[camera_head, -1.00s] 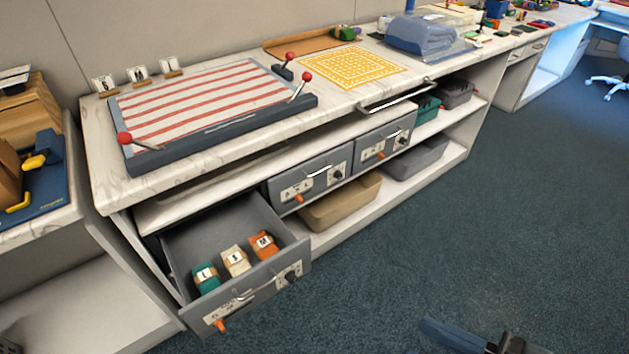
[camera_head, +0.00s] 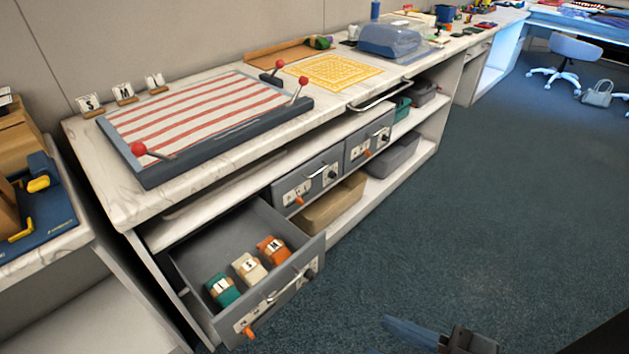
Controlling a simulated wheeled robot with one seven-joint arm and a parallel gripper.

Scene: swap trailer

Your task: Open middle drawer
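Three grey drawers sit in a row under the white marble-look counter. The middle drawer (camera_head: 304,185) is shut, with a metal bar handle (camera_head: 322,169), a dark knob and an orange tab. The right drawer (camera_head: 370,137) is also shut. The left drawer (camera_head: 282,297) stands pulled out and holds a green, a cream and an orange bundle with letter tags. My gripper (camera_head: 440,338) shows only partly at the bottom edge, low over the floor and well apart from the drawers. Its fingertips are not clear, so I cannot tell whether it is open.
The open left drawer juts into the floor space before the cabinet. A tan bin (camera_head: 334,214) sits on the shelf below the middle drawer. A striped board (camera_head: 200,122) with red-knobbed levers lies on the counter (camera_head: 122,190). The blue carpet (camera_head: 480,200) to the right is clear.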

